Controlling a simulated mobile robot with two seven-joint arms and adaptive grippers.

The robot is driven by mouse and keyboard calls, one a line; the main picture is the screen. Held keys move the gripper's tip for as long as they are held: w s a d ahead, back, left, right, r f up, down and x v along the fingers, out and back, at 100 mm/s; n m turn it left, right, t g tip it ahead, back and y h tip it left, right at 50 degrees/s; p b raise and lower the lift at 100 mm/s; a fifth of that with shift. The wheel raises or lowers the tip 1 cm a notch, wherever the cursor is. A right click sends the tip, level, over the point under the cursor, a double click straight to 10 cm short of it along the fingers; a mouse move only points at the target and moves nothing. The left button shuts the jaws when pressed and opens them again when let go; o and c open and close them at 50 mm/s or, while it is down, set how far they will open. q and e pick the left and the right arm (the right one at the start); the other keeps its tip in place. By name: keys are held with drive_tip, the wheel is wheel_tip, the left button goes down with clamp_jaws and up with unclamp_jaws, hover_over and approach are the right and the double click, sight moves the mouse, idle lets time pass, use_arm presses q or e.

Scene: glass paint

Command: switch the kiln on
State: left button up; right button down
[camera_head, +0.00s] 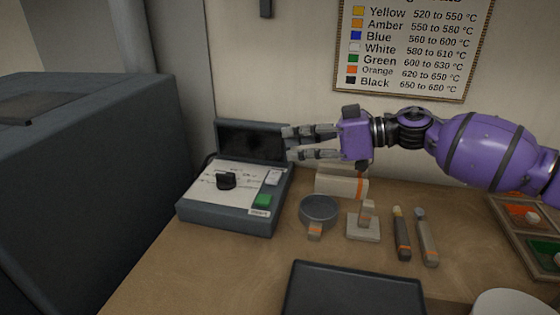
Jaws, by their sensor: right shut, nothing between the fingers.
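A grey control box (232,226) stands on the bench at centre left. Its sloped white face has a black dial (226,180), a green button (262,201) at the lower right and a small white switch (272,178) above the button. A dark panel (240,138) rises at its back. The large dark grey body at the left (100,150) looks like the kiln. My right gripper (291,143) is shut and empty. It points left, above and behind the white switch in the picture, overlapping the panel's right edge. My left gripper is not in view.
Right of the box stand a grey round dish (319,209), a small stand (363,228) and two stick-like tools (402,236). A dark tray (352,290) lies in front. A paint palette (540,243) is at the right. A colour temperature chart (415,45) hangs behind.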

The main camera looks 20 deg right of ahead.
sight(280, 182)
drive_tip(key=a+f, duration=0.1)
drive_tip(key=w+a+f, duration=0.1)
drive_tip(key=a+f, duration=0.1)
drive_tip(key=shift+w+a+f, duration=0.1)
drive_tip(key=shift+w+f, duration=0.25)
drive_tip(key=shift+f, duration=0.6)
drive_tip(key=shift+s, duration=0.1)
